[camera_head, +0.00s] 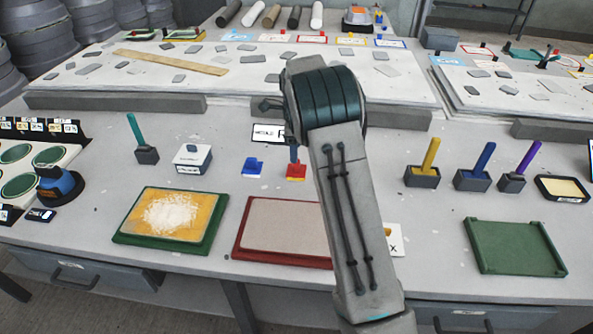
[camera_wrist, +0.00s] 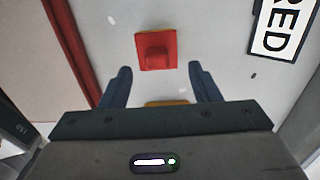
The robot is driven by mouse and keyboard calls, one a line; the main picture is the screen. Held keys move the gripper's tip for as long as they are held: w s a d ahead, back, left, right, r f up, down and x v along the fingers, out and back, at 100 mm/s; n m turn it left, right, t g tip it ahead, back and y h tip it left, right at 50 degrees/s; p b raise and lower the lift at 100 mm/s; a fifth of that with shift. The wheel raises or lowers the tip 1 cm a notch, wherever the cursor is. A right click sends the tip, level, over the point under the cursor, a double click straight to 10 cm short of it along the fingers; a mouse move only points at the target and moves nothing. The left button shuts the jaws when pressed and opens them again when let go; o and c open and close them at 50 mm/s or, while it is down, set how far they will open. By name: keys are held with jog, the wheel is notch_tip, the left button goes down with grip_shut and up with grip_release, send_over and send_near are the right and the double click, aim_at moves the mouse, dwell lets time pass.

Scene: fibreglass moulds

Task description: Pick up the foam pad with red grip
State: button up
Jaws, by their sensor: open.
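The foam pad with red grip (camera_head: 296,172) lies on the grey bench in the head view, behind the red-edged tray and right of a blue-gripped pad. In the wrist view the red pad (camera_wrist: 155,50) shows from above, with its raised grip in the middle. My gripper (camera_wrist: 160,70) is open and empty, with its two dark blue fingers apart. The pad appears between and just beyond the fingertips, not touched by them. In the head view my arm covers most of the gripper, and one blue finger shows just above the pad.
A red-edged tray (camera_head: 281,227) lies in front of the pad, and a green tray with white powder (camera_head: 119,237) left of it. A blue-gripped pad (camera_head: 253,168) stands close left. A label card (camera_wrist: 281,27) lies right in the wrist view. Small bins with coloured handles stand right.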

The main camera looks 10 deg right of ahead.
jog(key=shift+s+d+f+p, duration=0.15)
jog(key=shift+f+p, duration=0.1)
jog(key=shift+f, duration=1.15)
jog(key=shift+s+a+f+p, duration=0.1)
jog(key=shift+s+f+p, duration=0.1)
jog(key=shift+f, duration=1.15)
jog(key=c, duration=1.2)
jog(key=shift+o, duration=0.2)
jog(key=shift+r, duration=0.1)
jog(key=shift+w+r, duration=0.1)
jog(key=shift+r, duration=0.45)
notch_tip(320, 180, up, 3)
jog(key=shift+f+b, duration=0.15)
jog(key=shift+b, duration=0.25)
jog(key=s+d+r+b, duration=0.1)
jog(key=s+d+r, duration=0.6)
jog(key=s+d, duration=0.1)
jog(key=shift+s+b, duration=0.4)
jog(key=shift+s, duration=0.05)
jog(key=shift+a, duration=0.1)
